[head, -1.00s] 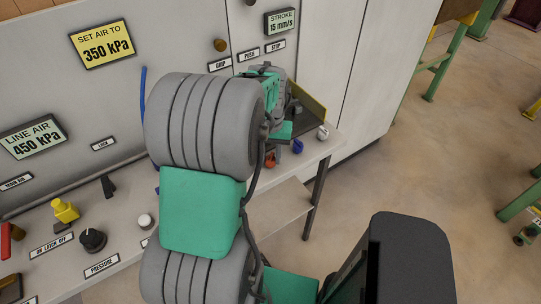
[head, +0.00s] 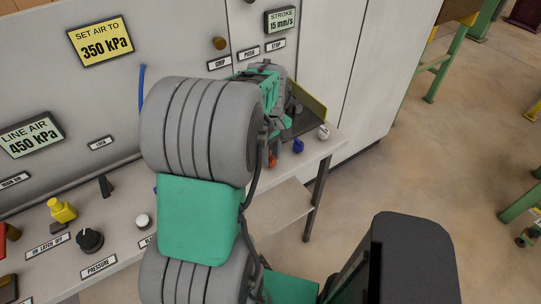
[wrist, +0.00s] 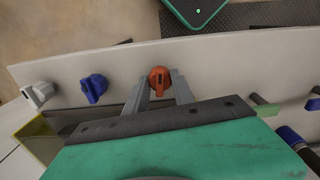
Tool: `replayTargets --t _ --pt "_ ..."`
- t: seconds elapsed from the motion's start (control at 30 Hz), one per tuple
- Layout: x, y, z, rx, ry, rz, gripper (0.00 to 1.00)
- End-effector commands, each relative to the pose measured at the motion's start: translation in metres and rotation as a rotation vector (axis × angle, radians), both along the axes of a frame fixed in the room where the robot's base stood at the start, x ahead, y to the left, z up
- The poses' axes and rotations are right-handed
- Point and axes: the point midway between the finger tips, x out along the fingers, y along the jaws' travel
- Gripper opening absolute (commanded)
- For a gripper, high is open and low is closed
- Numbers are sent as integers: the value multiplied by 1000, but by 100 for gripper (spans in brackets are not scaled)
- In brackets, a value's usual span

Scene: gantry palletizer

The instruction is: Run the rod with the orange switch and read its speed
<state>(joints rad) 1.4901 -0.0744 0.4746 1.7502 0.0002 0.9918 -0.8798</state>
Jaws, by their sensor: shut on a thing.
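The orange switch (wrist: 159,80) stands at the edge of the pale bench top in the wrist view, with its grip upright. My gripper (wrist: 161,88) has one grey finger on each side of it and is shut on it. In the head view the orange switch (head: 272,161) shows only partly beside my arm, and my gripper is hidden there. The stroke display (head: 280,21) on the grey panel reads 15 mm/s. I cannot make out the rod.
A blue switch (wrist: 94,88) and a white switch (wrist: 38,94) stand left of my gripper in the wrist view. The line air display (head: 32,135) reads 450 kPa; a yellow sign (head: 100,41) says set air to 350 kPa.

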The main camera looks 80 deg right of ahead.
Motion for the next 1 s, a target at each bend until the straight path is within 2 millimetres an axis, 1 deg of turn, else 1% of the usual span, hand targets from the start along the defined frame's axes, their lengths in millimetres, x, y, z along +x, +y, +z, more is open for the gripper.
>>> replayTargets --t 0.1,0.3,0.87,0.9,1.0 --pt "0 -1 1 -4 -1 64 0" --pt "0 -1 1 -4 -1 138 0" --pt "1 -1 2 -4 -1 169 0" --pt "1 -1 2 -4 -1 169 33" --pt "0 -1 1 -4 0 168 41"
